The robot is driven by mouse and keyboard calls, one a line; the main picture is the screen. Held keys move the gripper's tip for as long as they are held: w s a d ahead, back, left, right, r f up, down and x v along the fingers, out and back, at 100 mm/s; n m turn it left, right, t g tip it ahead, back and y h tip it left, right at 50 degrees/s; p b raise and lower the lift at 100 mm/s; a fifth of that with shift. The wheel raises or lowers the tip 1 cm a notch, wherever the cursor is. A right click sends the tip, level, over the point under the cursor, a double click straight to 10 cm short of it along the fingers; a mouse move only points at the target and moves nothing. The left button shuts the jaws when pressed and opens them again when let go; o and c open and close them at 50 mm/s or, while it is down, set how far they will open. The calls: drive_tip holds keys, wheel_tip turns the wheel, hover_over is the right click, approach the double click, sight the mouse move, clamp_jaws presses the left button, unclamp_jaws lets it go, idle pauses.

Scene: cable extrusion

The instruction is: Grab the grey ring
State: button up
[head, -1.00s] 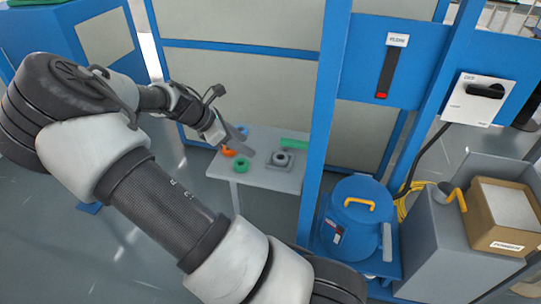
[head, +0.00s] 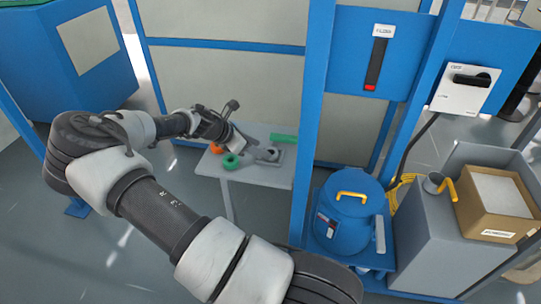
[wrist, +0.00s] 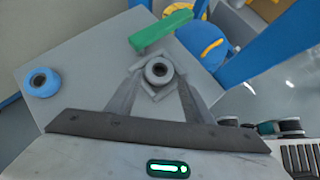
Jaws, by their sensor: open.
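In the head view the grey ring (head: 268,155) is partly behind my gripper's tips. My gripper (wrist: 160,88) is open, with one finger on each side of the grey ring in the picture. I cannot tell how far above the ring the tips are, or whether they touch it.
The small grey table (head: 256,177) also holds a green ring (head: 230,161), an orange ring (head: 215,149), a green block (head: 284,138) and a blue ring (wrist: 41,82). A blue post (head: 311,130) and a blue drum (head: 350,213) stand right of the table.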

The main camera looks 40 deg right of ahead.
sight(273, 151)
drive_tip(key=x, duration=0.5)
drive_tip(key=shift+r, duration=0.1)
drive_tip(key=c, duration=0.7)
